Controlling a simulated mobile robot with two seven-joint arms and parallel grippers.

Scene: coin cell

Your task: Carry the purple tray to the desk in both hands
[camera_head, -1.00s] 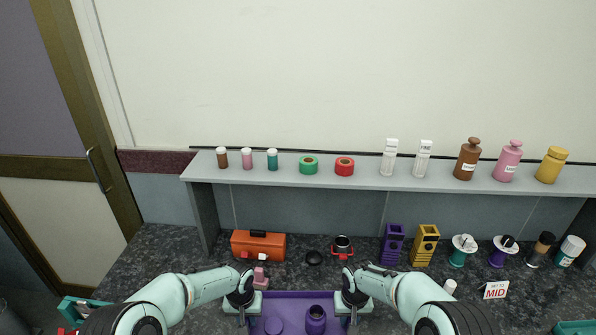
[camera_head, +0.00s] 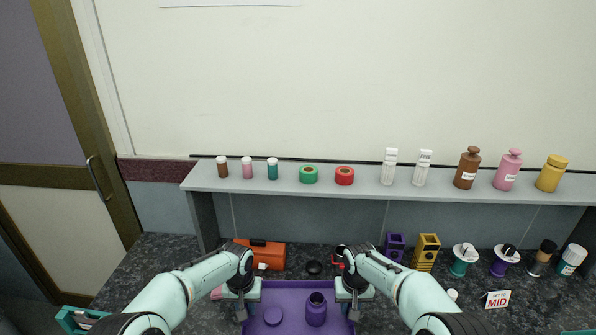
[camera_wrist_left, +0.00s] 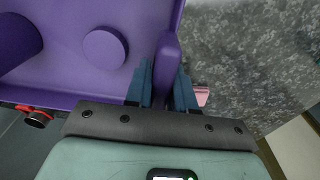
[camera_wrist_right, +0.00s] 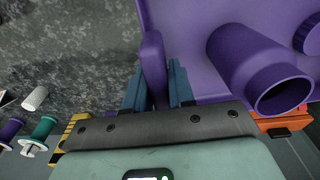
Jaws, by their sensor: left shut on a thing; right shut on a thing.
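The purple tray (camera_head: 290,291) is at the bottom middle of the head view, between my two grippers. A purple open-mouthed jar (camera_head: 316,310) stands on it at right, with a flat round purple lid (camera_head: 273,317) to its left. The tray's near edge is cut off by the frame.
The dark speckled desk (camera_head: 165,255) lies beneath. Behind the tray are an orange toolbox (camera_head: 268,254), a small black dish (camera_head: 314,267) and purple and yellow holders (camera_head: 426,250). Spools and a MID sign (camera_head: 497,299) stand at right. A grey shelf (camera_head: 290,186) crosses behind.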

